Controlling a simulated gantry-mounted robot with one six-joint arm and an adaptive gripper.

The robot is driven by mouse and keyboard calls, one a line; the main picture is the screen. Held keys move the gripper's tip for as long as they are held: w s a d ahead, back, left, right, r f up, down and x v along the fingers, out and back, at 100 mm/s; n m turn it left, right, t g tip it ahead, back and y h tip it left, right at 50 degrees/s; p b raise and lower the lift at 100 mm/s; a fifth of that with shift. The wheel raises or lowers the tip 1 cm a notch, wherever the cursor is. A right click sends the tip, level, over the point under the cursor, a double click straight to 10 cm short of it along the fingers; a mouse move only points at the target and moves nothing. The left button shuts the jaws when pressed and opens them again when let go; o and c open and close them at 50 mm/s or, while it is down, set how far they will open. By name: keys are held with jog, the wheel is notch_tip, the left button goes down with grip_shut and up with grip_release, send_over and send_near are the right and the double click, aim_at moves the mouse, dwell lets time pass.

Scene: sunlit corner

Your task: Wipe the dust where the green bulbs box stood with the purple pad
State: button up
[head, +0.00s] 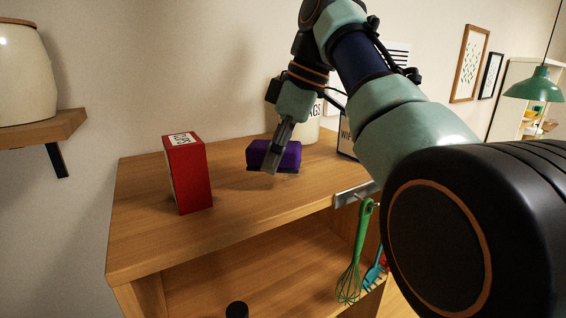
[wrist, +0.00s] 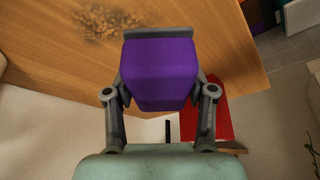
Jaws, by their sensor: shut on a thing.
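The purple pad (head: 262,150) is held in my gripper (head: 272,160) over the wooden cabinet top; it fills the middle of the wrist view (wrist: 160,72). The two fingers are closed on its sides. I cannot tell whether the pad touches the wood. A brown dust patch (wrist: 108,22) lies on the wood at the upper left of the wrist view, beside the pad and not under its visible part. In the head view only faint specks show near the pad. No green bulbs box is in view.
A red box (head: 190,178) stands upright on the cabinet top (head: 135,235), left of the pad. A pale canister (head: 306,128) and a labelled box (head: 346,145) stand behind, partly hidden by my arm. A green whisk (head: 352,265) hangs from a front rail. The left front top is clear.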

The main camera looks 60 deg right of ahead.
jog(key=shift+w+d+f+p, duration=0.1)
jog(key=shift+w+d+p, duration=0.2)
jog(key=shift+d+p, duration=0.15)
jog(key=shift+r+p, duration=0.25)
jog(key=shift+p, duration=0.1)
notch_tip(320, 180, up, 5)
jog(key=p, duration=0.4)
jog(key=shift+f, duration=0.2)
